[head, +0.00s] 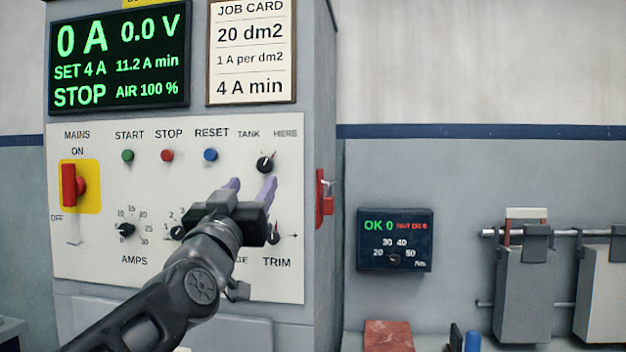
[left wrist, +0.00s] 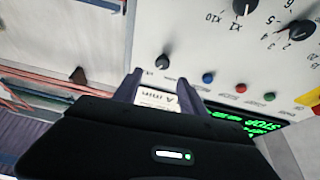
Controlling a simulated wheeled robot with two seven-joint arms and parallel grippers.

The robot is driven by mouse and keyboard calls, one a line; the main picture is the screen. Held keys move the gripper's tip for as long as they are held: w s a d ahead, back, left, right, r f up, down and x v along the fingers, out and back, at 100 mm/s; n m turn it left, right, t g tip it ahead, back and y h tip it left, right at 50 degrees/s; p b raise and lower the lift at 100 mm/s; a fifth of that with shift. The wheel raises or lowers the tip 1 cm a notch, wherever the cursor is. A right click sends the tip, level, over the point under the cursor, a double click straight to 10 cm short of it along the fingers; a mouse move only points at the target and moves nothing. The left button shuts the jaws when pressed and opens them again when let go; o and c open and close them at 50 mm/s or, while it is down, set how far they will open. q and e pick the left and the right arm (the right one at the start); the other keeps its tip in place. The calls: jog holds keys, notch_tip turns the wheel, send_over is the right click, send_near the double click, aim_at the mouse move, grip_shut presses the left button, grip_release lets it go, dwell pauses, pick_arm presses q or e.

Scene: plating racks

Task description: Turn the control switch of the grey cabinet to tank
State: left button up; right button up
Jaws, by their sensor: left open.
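The grey cabinet (head: 325,100) stands at the left with a white control panel (head: 80,265). Its control switch (head: 265,164) is a small black knob at the panel's upper right, below the labels TANK and HERE. Its pointer appears to lean up and right, towards HERE. In the left wrist view a black knob (left wrist: 163,62), seemingly this switch, sits just beyond the fingertips. My left gripper (head: 250,186) is open and empty, its two purple fingers just below the switch in the head view, apart from it. The gripper also shows in the left wrist view (left wrist: 158,90). My right gripper is out of view.
The red mains handle (head: 72,185) and green, red and blue buttons (head: 210,155) are left of the switch. My arm partly covers the lower knobs. A red part (head: 325,200) juts from the cabinet's side. A dark meter box (head: 395,240) hangs further right.

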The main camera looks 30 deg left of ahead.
aim_at(264, 167)
pick_arm(q)
jog(key=shift+a+f+m, duration=0.15)
jog(key=shift+a+m, duration=0.05)
jog(key=shift+m, duration=0.1)
jog(key=shift+w, duration=0.1)
jog(key=p+x, duration=0.2)
jog(key=x, duration=0.4)
jog(key=shift+w+a, duration=0.15)
jog(key=shift+w+a+r, duration=0.2)
jog(key=shift+w+r, duration=0.05)
jog(key=shift+w, duration=0.35)
jog(key=shift+c, duration=0.5)
grip_shut()
